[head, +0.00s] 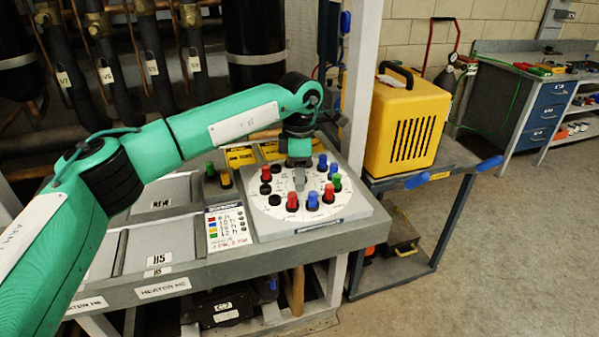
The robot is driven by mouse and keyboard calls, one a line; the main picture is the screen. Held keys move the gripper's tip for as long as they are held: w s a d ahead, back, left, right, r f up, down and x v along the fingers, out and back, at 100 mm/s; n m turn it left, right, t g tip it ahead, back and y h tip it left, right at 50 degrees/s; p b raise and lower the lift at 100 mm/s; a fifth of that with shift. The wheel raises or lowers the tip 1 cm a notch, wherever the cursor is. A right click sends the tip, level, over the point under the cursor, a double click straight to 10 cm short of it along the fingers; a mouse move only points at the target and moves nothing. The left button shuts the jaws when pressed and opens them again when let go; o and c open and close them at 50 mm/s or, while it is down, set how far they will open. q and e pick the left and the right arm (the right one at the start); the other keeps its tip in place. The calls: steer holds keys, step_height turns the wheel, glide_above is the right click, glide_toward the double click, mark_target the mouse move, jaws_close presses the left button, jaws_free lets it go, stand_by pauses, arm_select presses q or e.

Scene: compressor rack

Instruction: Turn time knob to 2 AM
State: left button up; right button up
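The time dial (262,213) is a round pale disc on a grey panel at the right end of the bench. Red, blue, green and black pegs stand around its rim. My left gripper (299,181) points down over the middle of the dial, at the central knob. The gripper and wrist hide most of the knob, so its pointing direction is unclear. I cannot tell whether the fingers are open or touch the knob. My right gripper is out of view.
A colour legend card (228,228) lies left of the dial. A white post (358,95) rises right behind the dial. A yellow machine (405,125) sits on a cart to the right. Open floor lies right.

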arm_select(q)
step_height(320, 180, up, 14)
steer(key=shift+f+b, duration=0.15)
steer(key=shift+b, duration=0.3)
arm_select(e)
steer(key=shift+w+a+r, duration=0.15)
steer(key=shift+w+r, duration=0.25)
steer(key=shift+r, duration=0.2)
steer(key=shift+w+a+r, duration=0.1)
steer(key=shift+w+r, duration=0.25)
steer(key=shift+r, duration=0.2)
